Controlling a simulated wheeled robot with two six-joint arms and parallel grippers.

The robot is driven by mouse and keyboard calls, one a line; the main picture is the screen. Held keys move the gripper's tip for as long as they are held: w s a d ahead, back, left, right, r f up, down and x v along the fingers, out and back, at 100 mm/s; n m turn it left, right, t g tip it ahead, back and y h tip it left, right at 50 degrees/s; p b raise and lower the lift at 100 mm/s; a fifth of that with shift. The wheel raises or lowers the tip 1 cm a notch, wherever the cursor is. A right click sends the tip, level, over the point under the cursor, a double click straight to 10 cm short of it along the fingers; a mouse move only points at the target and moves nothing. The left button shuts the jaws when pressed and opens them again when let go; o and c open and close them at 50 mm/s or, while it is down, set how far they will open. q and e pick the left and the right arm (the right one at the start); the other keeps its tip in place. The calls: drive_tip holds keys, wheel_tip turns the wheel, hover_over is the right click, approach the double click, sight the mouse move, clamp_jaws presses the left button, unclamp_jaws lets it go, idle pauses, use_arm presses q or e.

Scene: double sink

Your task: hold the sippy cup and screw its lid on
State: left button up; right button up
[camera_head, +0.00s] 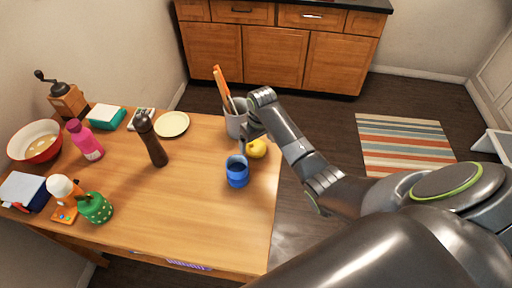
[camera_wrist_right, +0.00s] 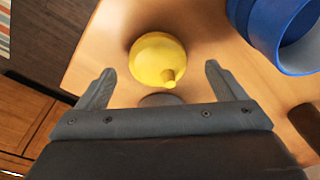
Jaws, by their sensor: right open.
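The blue cup (camera_head: 237,174) stands upright and open-topped near the right edge of the table. Part of it shows at the top right of the wrist view (camera_wrist_right: 284,32). The yellow lid (camera_head: 257,150), domed with a small spout (camera_wrist_right: 170,76), lies on the table just behind and right of the cup. My right gripper (camera_head: 250,137) is above the lid, open and empty. In the wrist view its two fingers (camera_wrist_right: 158,72) stand apart on either side of the lid, not clearly touching it. My left gripper is out of view.
A grey utensil holder (camera_head: 236,118) stands close behind the lid. A dark pepper mill (camera_head: 151,140), a cream plate (camera_head: 172,124), a pink bottle (camera_head: 86,141) and a green container (camera_head: 95,208) are farther left. The table's middle front is clear.

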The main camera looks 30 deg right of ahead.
sight(256, 147)
drive_tip(key=shift+w+d+f, duration=0.1)
drive_tip(key=shift+w+f, duration=0.05)
drive_tip(key=shift+f, duration=0.7)
drive_tip(key=shift+w+f, duration=0.15)
drive_tip(key=shift+f, duration=0.7)
drive_tip(key=shift+c, duration=0.4)
drive_tip(key=c, duration=1)
